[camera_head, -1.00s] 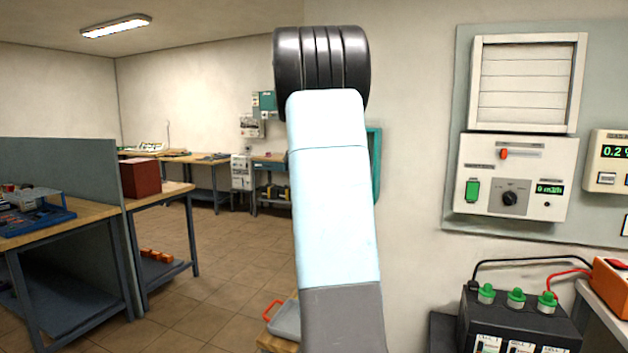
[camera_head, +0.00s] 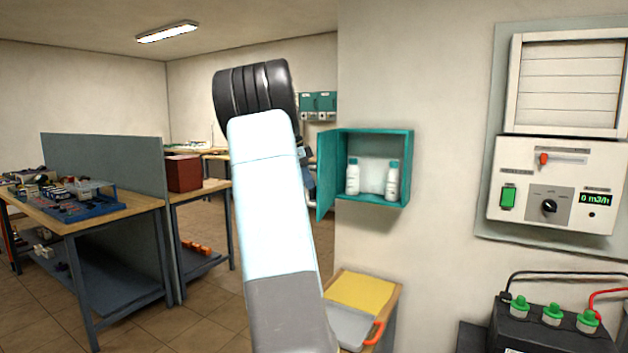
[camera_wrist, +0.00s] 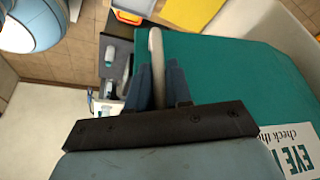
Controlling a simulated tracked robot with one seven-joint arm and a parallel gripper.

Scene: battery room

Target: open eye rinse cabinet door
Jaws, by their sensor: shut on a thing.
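The teal eye rinse cabinet (camera_head: 411,170) hangs on the wall in the head view. Its door (camera_head: 327,175) is swung open to the left. Two white bottles, the left one (camera_head: 352,177) and the right one (camera_head: 392,180), stand inside. In the wrist view the teal door (camera_wrist: 225,75) carries a white label with "EYE" on it. My gripper (camera_wrist: 158,85) is shut on the pale door handle (camera_wrist: 156,45) at the door's edge. In the head view my arm hides most of the gripper.
A small table with a yellow top (camera_head: 362,290) and a grey tray (camera_head: 350,327) stands below the cabinet. A white control panel (camera_head: 550,185) and a black battery (camera_head: 545,325) are at the right. Workbenches (camera_head: 75,222) stand at the left, with open floor between.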

